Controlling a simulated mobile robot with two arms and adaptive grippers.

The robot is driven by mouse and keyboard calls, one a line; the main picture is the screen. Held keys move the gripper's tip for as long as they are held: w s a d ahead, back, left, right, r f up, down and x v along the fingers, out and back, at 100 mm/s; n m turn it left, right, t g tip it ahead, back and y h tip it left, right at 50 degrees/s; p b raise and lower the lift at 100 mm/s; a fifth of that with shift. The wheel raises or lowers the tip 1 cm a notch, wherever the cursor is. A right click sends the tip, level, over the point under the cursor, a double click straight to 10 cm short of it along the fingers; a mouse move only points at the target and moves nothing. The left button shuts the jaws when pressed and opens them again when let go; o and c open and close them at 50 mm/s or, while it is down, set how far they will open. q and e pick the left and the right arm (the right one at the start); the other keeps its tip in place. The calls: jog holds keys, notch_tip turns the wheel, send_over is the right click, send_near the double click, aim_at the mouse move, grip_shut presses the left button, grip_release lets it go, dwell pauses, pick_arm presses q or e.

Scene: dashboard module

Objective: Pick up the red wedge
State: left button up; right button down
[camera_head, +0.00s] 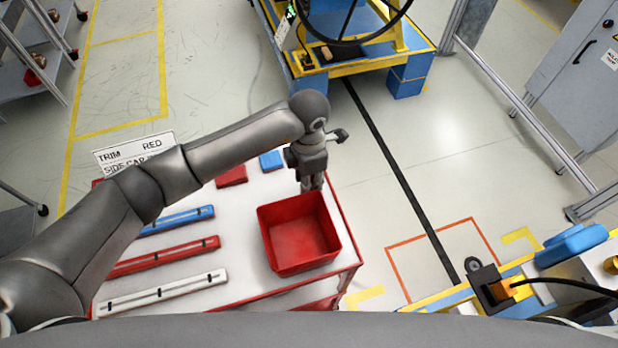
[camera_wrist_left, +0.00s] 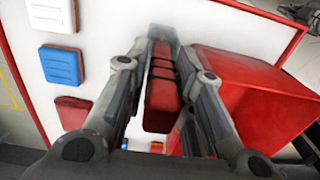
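My left gripper (camera_head: 312,183) points down at the back rim of the red bin. In the left wrist view its two fingers (camera_wrist_left: 163,60) flank a narrow red block (camera_wrist_left: 160,105) with dark bands. I cannot tell whether they grip this block or whether it is the wedge. No red piece shows between the fingers in the head view. A flat red piece (camera_head: 231,175) lies on the white table top beside a blue one (camera_head: 270,160). Both show in the left wrist view, red (camera_wrist_left: 72,112) and blue (camera_wrist_left: 60,65), apart from the fingers. My right gripper is out of view.
The open red bin (camera_head: 300,235) stands at the table's right side; it shows in the left wrist view (camera_wrist_left: 262,100). A white piece (camera_wrist_left: 50,12) lies past the blue one. Blue (camera_head: 178,221), red (camera_head: 165,256) and white (camera_head: 160,291) trim strips lie at front left.

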pick_arm(q)
jog(key=shift+f, duration=0.15)
grip_shut()
